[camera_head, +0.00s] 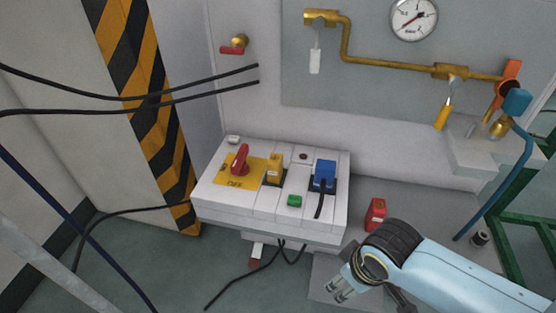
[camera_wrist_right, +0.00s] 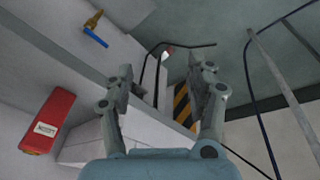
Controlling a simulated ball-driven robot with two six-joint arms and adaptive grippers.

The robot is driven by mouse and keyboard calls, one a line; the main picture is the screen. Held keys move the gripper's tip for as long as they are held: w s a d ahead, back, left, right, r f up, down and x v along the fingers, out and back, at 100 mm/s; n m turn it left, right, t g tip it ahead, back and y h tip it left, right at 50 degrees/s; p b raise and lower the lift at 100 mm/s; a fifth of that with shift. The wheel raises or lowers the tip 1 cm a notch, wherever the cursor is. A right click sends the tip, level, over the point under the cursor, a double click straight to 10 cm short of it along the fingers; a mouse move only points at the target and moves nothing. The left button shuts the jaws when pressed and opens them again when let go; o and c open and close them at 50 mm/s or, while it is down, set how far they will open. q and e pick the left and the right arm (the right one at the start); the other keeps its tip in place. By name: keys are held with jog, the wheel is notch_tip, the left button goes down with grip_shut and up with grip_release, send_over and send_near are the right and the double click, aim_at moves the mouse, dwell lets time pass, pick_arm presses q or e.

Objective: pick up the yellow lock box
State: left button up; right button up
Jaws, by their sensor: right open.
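A yellow block (camera_head: 275,169), the only yellow box-like thing I make out, stands on the white control box (camera_head: 235,212) between a red rotary switch (camera_head: 240,159) and a blue block (camera_head: 324,174). I cannot tell whether it is a lock box. A red box (camera_head: 375,214) stands on the grey ledge to the right; a labelled red box also shows at the left of the right wrist view (camera_wrist_right: 47,121). My right gripper (camera_head: 338,291) is open and empty, below and to the right of the control box. Its fingers are apart in the wrist view (camera_wrist_right: 162,80). My left gripper is out of view.
Brass pipework (camera_head: 385,60) with a gauge (camera_head: 413,18) runs along the back wall. Black cables hang at the left and below the control box. A striped post (camera_head: 140,95) stands left.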

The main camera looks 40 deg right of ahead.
jog(key=w+r+p, duration=0.3)
jog(key=w+r, duration=0.1)
jog(key=r, duration=1.1)
notch_tip(320, 180, up, 6)
jog(key=m+h+p, duration=0.2)
jog(key=m+p, duration=0.1)
jog(key=m, duration=0.7)
send_over(274, 160)
jog(key=s+a, duration=0.3)
jog(key=a, duration=0.1)
jog(key=shift+m, duration=0.3)
jog(key=x, duration=0.1)
jog(key=b+x, duration=0.1)
jog(key=x, duration=0.3)
jog(key=shift+w+d+r, duration=0.1)
jog(key=shift+w+d, duration=0.2)
jog(key=x, duration=0.3)
jog(key=d+b+x, duration=0.1)
jog(key=x, duration=0.2)
jog(key=shift+w+r, duration=0.2)
jog(key=shift+r, duration=0.05)
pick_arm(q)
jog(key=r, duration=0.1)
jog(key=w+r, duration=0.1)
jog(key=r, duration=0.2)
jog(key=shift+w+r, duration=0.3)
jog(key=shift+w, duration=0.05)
pick_arm(e)
jog(key=shift+t, duration=0.3)
grip_shut()
